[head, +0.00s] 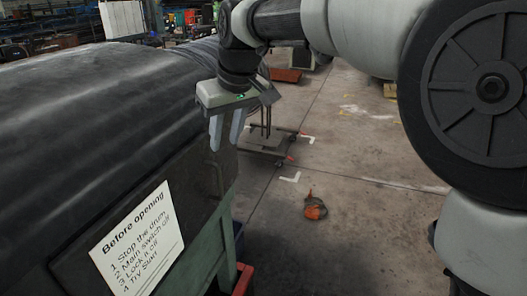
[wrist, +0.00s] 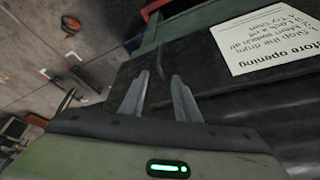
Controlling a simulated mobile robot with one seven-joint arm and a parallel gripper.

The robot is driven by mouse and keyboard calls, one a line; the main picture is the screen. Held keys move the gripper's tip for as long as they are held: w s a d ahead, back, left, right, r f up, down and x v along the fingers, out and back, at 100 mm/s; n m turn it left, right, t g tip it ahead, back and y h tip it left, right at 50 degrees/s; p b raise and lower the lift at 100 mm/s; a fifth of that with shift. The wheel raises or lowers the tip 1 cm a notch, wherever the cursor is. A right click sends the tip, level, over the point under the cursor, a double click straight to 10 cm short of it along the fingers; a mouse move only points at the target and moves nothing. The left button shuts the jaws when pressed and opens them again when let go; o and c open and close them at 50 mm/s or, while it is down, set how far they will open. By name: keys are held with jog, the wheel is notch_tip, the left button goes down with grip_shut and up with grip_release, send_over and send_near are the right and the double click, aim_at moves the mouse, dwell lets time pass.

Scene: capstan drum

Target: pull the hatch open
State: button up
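The dark hatch panel (head: 195,185) is on the side of the machine, below the big dark drum (head: 100,100), and looks closed. A white sign headed "Before opening" (head: 138,243) is on its face; the sign also shows in the wrist view (wrist: 265,35). My gripper (head: 228,133) points down at the panel's far upper end in the head view. Its two pale fingers are apart. In the wrist view my gripper (wrist: 160,76) has dark, shadowed metal between and beyond the fingertips. I cannot make out a handle clearly, or tell whether the fingers touch anything.
A green frame post (head: 226,240) and a red box (head: 243,279) stand below the panel. An orange item (head: 315,208) lies on the floor. A low wheeled trolley (head: 268,148) stands beyond my gripper. The concrete floor to the right is mostly clear.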

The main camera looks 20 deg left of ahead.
aim_at(219, 174)
jog(key=x, duration=1.6)
jog(key=shift+d+f, duration=0.1)
jog(key=shift+f, duration=0.2)
grip_shut()
